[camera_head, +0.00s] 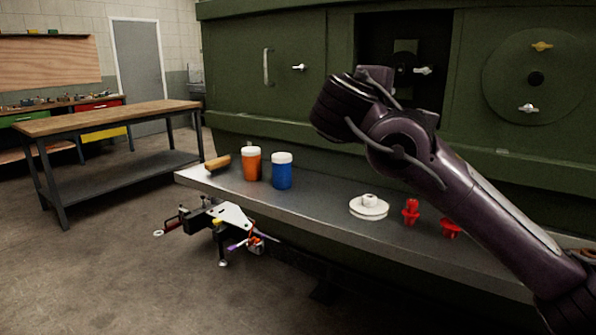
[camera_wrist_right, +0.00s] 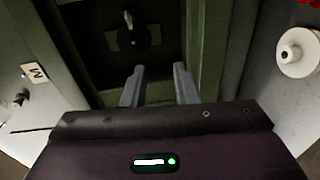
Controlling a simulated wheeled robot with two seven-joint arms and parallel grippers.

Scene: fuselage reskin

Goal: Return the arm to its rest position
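My right arm (camera_head: 470,195) comes in from the right in the head view, raised over the shelf in front of the green fuselage wall. Its gripper is hidden there behind the wrist. In the right wrist view the right gripper (camera_wrist_right: 160,84) has two grey fingers apart with nothing between them. They point toward a dark open bay (camera_wrist_right: 85,45) with a dark round fitting and small latch (camera_wrist_right: 128,20) inside. Whether the fingers are inside the bay opening is unclear. I do not make out my left gripper in either view.
The metal shelf (camera_head: 315,212) holds an orange cup (camera_head: 251,165), blue cup (camera_head: 281,172), brush-like item (camera_head: 217,162), white spool (camera_head: 368,207) and red pieces (camera_head: 410,212) beneath my right arm.

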